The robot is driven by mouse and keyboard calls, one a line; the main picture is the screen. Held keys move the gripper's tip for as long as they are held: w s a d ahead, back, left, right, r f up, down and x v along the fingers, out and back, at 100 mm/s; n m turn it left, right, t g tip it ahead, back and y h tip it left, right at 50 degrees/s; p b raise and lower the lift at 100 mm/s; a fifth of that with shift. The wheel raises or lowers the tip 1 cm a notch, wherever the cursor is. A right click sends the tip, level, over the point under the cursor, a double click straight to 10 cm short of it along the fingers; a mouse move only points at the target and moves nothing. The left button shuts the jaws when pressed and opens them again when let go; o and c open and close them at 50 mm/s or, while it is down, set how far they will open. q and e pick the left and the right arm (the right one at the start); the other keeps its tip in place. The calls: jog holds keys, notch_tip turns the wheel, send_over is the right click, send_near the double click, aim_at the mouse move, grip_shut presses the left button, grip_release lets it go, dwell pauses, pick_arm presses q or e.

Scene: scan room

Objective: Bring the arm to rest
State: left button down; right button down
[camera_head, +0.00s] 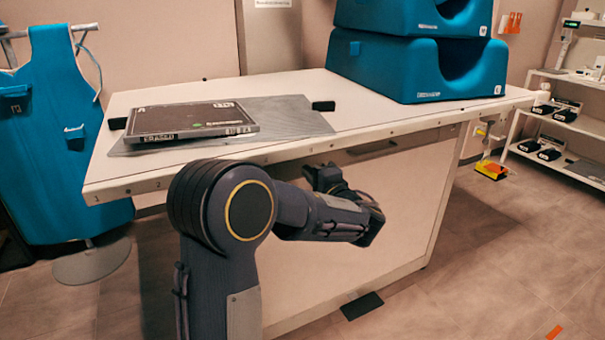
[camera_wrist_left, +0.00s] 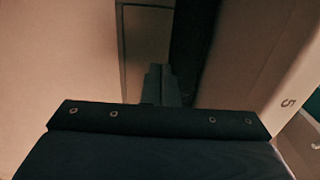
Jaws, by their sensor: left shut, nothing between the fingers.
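My left arm rises from the bottom of the head view and bends at a dark round joint with a yellow ring. Its forearm reaches right, in front of the table's near side. My left gripper (camera_head: 322,176) is partly hidden behind the forearm, just below the table's front edge. In the left wrist view the gripper fingers (camera_wrist_left: 161,85) are together and empty, near a pale panel. My right gripper is not in view.
The white table (camera_head: 290,84) carries a dark flat panel (camera_head: 192,119) on a grey mat (camera_head: 290,112), and blue foam blocks (camera_head: 400,68). A blue apron (camera_head: 60,120) hangs at left. A shelf rack (camera_head: 560,120) stands at right.

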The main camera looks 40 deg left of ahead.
pick_arm(q)
jog(key=p+v, duration=0.1)
jog(key=v, duration=0.6)
jog(key=s+a+f+n+g+h, duration=0.1)
jog(key=s+f+g+h, duration=0.25)
jog(key=s, duration=0.45)
jog(key=s+f+n+g+h, duration=0.2)
jog(key=s+f+h, duration=0.25)
jog(key=s, duration=0.25)
jog(key=s+d+f+n+t+h, duration=0.1)
jog(key=s+d+f+t+h, duration=0.1)
jog(key=s+d+h, duration=0.55)
jog(key=s+d+f+n+t+h, duration=0.15)
jog(key=d+h, duration=0.25)
jog(key=d, duration=0.6)
notch_tip(320, 180, up, 34)
jog(key=p, duration=3.3)
jog(key=shift+s+d+t+h+p, duration=0.3)
jog(key=shift+s+t+h+p, duration=0.1)
jog(key=shift+s+h, duration=0.05)
jog(key=shift+r+n, duration=0.1)
jog(key=shift+n, duration=0.15)
